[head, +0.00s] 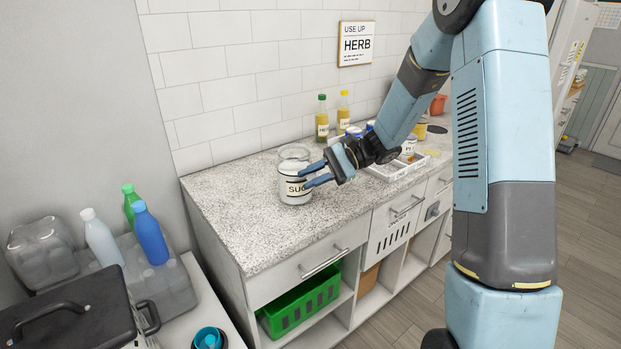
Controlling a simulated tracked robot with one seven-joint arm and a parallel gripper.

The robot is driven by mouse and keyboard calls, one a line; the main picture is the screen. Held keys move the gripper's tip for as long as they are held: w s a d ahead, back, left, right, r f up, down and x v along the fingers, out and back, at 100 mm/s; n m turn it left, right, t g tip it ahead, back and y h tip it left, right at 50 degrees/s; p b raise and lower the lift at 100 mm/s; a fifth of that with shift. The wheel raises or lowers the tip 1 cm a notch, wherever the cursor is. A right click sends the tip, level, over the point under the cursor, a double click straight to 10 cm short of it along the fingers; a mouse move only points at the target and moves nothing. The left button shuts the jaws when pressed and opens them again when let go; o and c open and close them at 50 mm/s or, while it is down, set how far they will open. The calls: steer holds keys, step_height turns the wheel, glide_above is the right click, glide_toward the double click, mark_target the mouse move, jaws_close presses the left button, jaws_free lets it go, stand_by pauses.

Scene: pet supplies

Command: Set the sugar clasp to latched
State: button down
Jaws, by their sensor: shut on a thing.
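The sugar jar (292,188) is a clear glass jar with white contents and a label reading "SUG", partly covered by my fingers. It stands upright near the left end of the speckled counter. My gripper (306,178) reaches it from the right, with its blue fingers at the jar's right front side, one above the other. It is shut on the sugar clasp at that side. The clasp is too small and too covered by the fingers to tell whether it is latched or loose.
Two yellow-capped and green-capped bottles (322,118) stand by the wall. A white tray (397,173) with small containers lies right of my gripper. A green crate (301,303) sits on the shelf below. Left of the counter are plastic bottles (150,236) and a dark case (75,315).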

steer(key=c, duration=1)
jaws_free()
steer(key=shift+c, duration=0.2)
steer(key=shift+w+d+r, duration=0.15)
steer(key=shift+w+d, duration=0.05)
steer(key=shift+d, duration=0.3)
steer(key=v, duration=0.6)
steer(key=shift+d, duration=0.4)
